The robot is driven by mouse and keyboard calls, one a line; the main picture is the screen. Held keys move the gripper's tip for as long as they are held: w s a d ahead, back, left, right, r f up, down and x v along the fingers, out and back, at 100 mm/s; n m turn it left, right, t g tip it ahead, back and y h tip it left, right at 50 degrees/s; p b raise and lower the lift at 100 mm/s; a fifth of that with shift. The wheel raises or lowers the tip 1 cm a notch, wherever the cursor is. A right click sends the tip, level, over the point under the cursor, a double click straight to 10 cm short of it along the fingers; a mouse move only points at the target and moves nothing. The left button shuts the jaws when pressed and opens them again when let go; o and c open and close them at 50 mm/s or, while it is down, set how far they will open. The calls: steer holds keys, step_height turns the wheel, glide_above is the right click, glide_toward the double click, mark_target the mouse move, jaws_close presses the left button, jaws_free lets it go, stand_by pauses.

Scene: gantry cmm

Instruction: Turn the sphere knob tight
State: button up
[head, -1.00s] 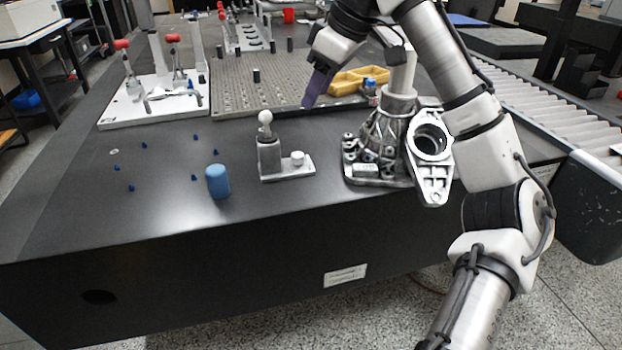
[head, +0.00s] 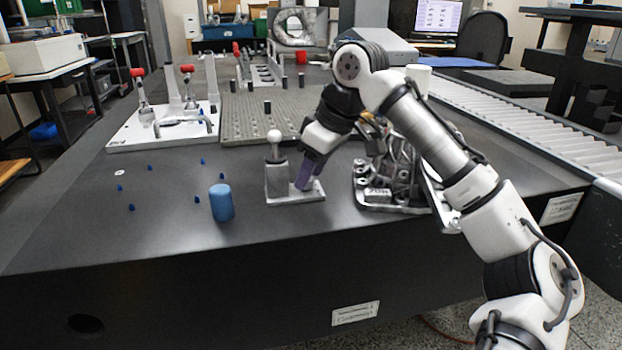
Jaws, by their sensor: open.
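The sphere stand (head: 284,197) is on the dark table, a grey block on a flat base plate. A white sphere (head: 274,136) stands upright on a stem above the block. My gripper (head: 304,184) points down with purple fingers at the right end of the base plate, right beside the block. The small pale knob on that end of the plate is hidden behind the fingers. The jaws are open, but I cannot tell whether the fingers touch the knob.
A blue cylinder (head: 221,203) stands left of the stand, with several small blue cones beyond it. A grey casting (head: 395,180) stands close to the right, under my arm. The perforated plate (head: 240,118) lies behind. The front table strip is clear.

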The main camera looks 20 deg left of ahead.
steer(key=shift+a+f, duration=0.15)
steer(key=shift+f, duration=0.2)
steer(key=shift+c, duration=0.5)
jaws_close()
steer(key=m+p, duration=0.2)
steer(key=p, duration=0.1)
steer(key=shift+s+r+t, duration=0.1)
steer(key=shift+r+t, duration=0.2)
steer(key=shift+t, duration=0.1)
steer(key=shift+a+f+m+t+h+p, duration=0.1)
steer(key=shift+m+t+h+p, duration=0.2)
steer(key=shift+m+p, duration=0.55)
steer(key=shift+f+m, duration=0.2)
steer(key=shift+m, duration=0.35)
